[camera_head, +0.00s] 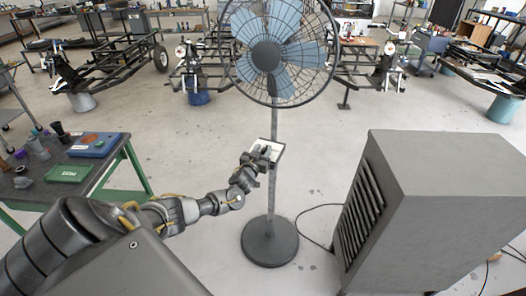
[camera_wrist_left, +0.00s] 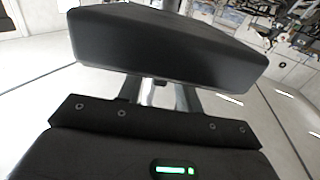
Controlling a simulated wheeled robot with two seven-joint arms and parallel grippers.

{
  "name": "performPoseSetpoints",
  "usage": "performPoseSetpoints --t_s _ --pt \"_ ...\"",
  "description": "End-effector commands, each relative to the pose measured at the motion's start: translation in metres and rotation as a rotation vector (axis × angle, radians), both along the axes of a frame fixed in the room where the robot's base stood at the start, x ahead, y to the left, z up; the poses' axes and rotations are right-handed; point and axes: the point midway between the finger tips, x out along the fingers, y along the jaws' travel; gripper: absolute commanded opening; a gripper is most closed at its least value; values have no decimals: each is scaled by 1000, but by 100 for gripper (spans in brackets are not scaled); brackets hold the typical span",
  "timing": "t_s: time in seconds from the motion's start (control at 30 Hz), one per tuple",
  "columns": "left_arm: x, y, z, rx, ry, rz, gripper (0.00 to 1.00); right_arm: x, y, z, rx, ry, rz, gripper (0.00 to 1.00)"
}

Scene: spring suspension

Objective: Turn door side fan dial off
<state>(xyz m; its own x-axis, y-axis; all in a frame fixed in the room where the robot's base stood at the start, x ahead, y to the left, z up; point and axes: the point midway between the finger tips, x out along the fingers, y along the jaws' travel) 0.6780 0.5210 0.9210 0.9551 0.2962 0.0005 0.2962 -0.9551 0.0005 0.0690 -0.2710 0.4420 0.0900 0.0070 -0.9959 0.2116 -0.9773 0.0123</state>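The fan (camera_head: 266,56) stands upright on a pole with a round dark base (camera_head: 269,241). A small control box (camera_head: 277,148) with a pale face sits partway up the pole. My left gripper (camera_head: 263,153) is at this box and overlaps its face in the head view. The dial is hidden or too small to make out. In the left wrist view a dark box-like shape (camera_wrist_left: 165,45), apparently the control box, covers the fingertips. The grey fingers (camera_wrist_left: 165,97) show only partly below it, so their opening and any contact are unclear. My right gripper is not in view.
A large grey vented unit (camera_head: 440,190) stands right of the fan. A green-framed table (camera_head: 110,155) with a blue case (camera_head: 95,145) and cups is at left. A black cable (camera_head: 312,209) lies on the floor between fan and unit. Vehicle frames stand behind.

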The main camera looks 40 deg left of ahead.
Motion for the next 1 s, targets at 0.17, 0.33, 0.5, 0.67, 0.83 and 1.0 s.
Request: performPoseSetpoints --t_s 0.17,0.33,0.5,0.67,0.83,1.0 --pt "1 0 0 0 1 -1 35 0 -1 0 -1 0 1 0" --pt "1 0 0 0 1 -1 28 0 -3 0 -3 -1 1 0" --pt "1 0 0 0 1 0 5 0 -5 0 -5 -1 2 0" --pt "1 0 0 0 1 0 0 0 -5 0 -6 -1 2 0" --pt "1 -1 -1 -2 0 22 0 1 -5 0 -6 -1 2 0" --pt "2 -3 -1 -6 -1 95 0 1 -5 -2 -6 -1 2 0"
